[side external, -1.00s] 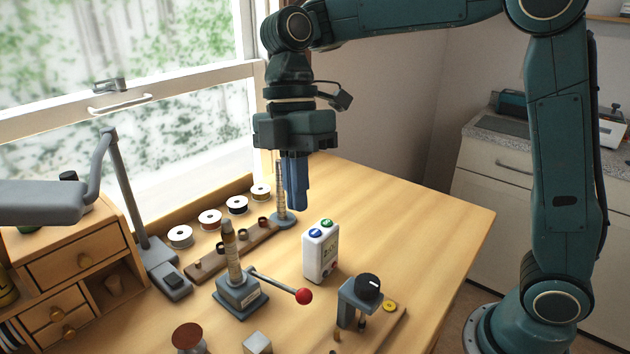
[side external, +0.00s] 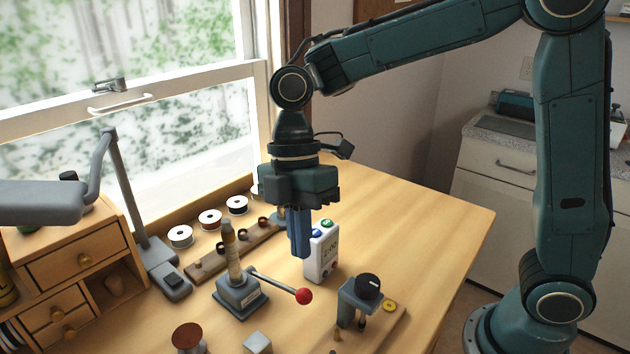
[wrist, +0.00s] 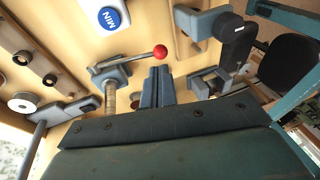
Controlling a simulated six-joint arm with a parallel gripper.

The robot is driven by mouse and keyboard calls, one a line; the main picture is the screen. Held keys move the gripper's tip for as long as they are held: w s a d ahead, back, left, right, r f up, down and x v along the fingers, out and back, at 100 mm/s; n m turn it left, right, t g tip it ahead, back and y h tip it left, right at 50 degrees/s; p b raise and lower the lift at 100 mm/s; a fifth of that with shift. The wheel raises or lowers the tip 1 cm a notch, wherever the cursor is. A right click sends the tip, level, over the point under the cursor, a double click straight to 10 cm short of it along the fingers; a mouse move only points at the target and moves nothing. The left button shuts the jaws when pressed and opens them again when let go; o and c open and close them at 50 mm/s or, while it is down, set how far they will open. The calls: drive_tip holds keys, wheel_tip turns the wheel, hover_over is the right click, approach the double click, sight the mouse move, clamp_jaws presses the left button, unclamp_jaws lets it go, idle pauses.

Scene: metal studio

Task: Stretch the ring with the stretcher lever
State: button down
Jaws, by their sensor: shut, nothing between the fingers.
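The ring stretcher (side external: 240,293) stands on the bench, with a grey square base and an upright tapered mandrel (side external: 233,252). Its lever (side external: 275,283) sticks out to the right and ends in a red ball (side external: 304,296). The red ball also shows in the wrist view (wrist: 160,51), just beyond the fingertips. A ring on the mandrel is too small to make out. My gripper (side external: 302,254) is shut and empty, pointing down above the bench, behind and above the red ball and apart from it. The fingers also show in the wrist view (wrist: 158,72).
A white timer (side external: 322,255) with blue and green buttons stands close beside my fingers. A grey clamp-like device with a black knob (side external: 368,287) is at the right front. Thread spools (side external: 210,219) line the window side; a lamp (side external: 120,190) stands left. The bench's right side is clear.

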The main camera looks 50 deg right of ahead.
sight(305, 290)
drive_tip(key=shift+x, duration=2.55)
drive_tip(key=shift+f, duration=0.1)
drive_tip(key=shift+s+f+t, duration=0.25)
drive_tip(key=shift+f+t, duration=0.05)
drive_tip(key=shift+t, duration=0.1)
drive_tip(key=shift+s+f+t, duration=0.15)
drive_tip(key=shift+f+t, duration=0.2)
drive_tip(key=shift+t, duration=0.05)
drive_tip(key=shift+r, duration=0.1)
drive_tip(key=v, duration=1.4)
